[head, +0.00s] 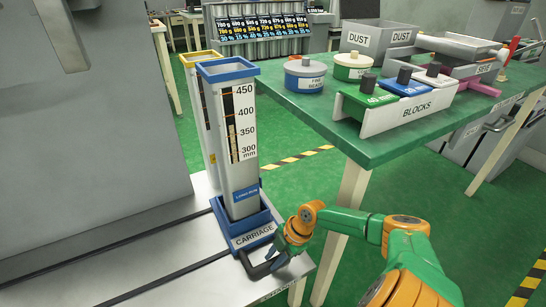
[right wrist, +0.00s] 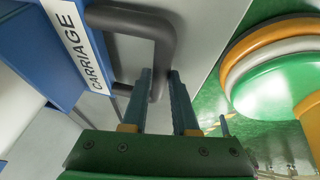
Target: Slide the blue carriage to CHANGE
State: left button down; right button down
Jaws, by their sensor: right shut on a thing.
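The blue carriage (head: 247,228) stands on the grey metal bench at its right end, with a white CARRIAGE label facing front. It carries an upright tall grey column (head: 240,170) with a blue rim and a scale. Its dark bent handle (head: 256,269) sticks out at the front. In the right wrist view the handle (right wrist: 165,45) runs between the fingers of my right gripper (right wrist: 163,88), which is shut on it; the blue carriage side (right wrist: 62,75) is at upper left. In the head view my right gripper (head: 280,260) is at the handle. My left gripper is not in view.
A yellow-rimmed column (head: 203,110) stands behind. A green table (head: 360,150) with blocks, tins and trays is at right. A large grey cabinet (head: 90,120) fills the left.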

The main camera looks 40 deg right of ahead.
jog(key=shift+d, duration=0.2)
jog(key=c, duration=0.7)
grip_release()
jog(key=shift+s+d, duration=0.1)
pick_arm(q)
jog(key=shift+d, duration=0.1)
pick_arm(e)
jog(key=shift+r, duration=0.35)
notch_tip(320, 180, up, 4)
jog(key=p, duration=0.2)
jog(key=shift+s+f+p, duration=0.15)
jog(key=shift+f+p, duration=0.1)
jog(key=shift+p, duration=0.05)
pick_arm(q)
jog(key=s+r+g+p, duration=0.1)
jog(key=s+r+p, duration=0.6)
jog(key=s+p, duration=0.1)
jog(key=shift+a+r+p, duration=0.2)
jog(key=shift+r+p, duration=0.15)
jog(key=shift+p, duration=0.15)
pick_arm(e)
jog(key=s+a+r, duration=0.8)
jog(key=s+a, duration=0.1)
jog(key=s, duration=0.1)
jog(key=shift+s+a+r, duration=0.1)
jog(key=shift+a+r, duration=0.1)
jog(key=shift+r, duration=0.2)
